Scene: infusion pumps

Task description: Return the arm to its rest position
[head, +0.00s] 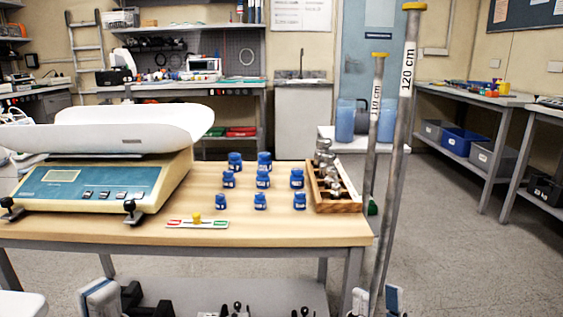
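No clear gripper outline shows in the head view. A pale block with a blue edge (100,298) is cut off by the bottom edge at the left. Similar pale and blue parts (393,300) stand either side of a pole's lower end at the right. I cannot tell whether these parts belong to my grippers, nor make out any fingertips or anything held. No arm reaches over the wooden table (270,231).
The table bears a scale (90,185), several blue containers (262,180), a wooden rack (335,205) of metal weights and a small level (197,223). Poles marked 120 cm (402,120) and 110 cm (375,120) rise at its right. Floor right is clear.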

